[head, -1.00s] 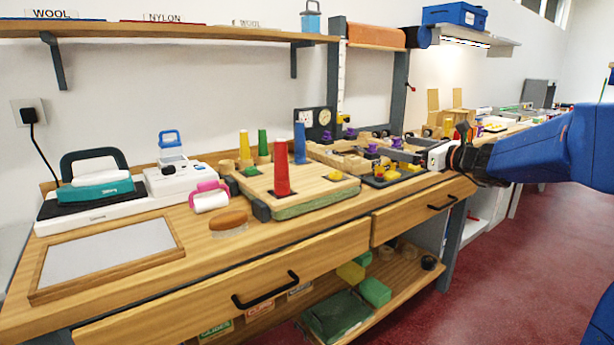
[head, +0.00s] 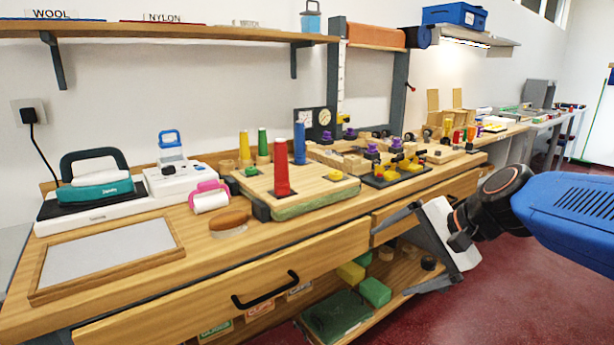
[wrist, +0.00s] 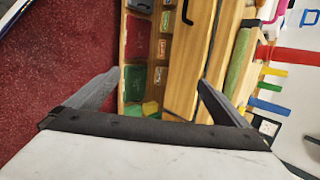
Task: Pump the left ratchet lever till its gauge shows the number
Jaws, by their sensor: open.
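A wooden board (head: 310,190) with a green front edge stands mid-bench. A tapered red post (head: 281,174) and a blue post (head: 299,143) rise from it, and green (head: 263,143) and yellow (head: 244,146) posts stand at its back. I cannot tell which is the left ratchet lever. A dark panel with two round dials (head: 325,118) stands behind; its readings are too small to read. My gripper (head: 390,262) is open and empty, low in front of the bench, right of the board. The wrist view shows its spread fingers (wrist: 160,76) and the red post (wrist: 300,56) sideways.
Drawers with black handles (head: 265,290) face my gripper, above a lower shelf with green blocks (head: 375,291). Left on the bench are a pink-handled roller (head: 210,199), a brown oval piece (head: 229,221) and a framed grey panel (head: 110,250). Black-and-yellow fixtures (head: 395,175) stand right. The red floor is open.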

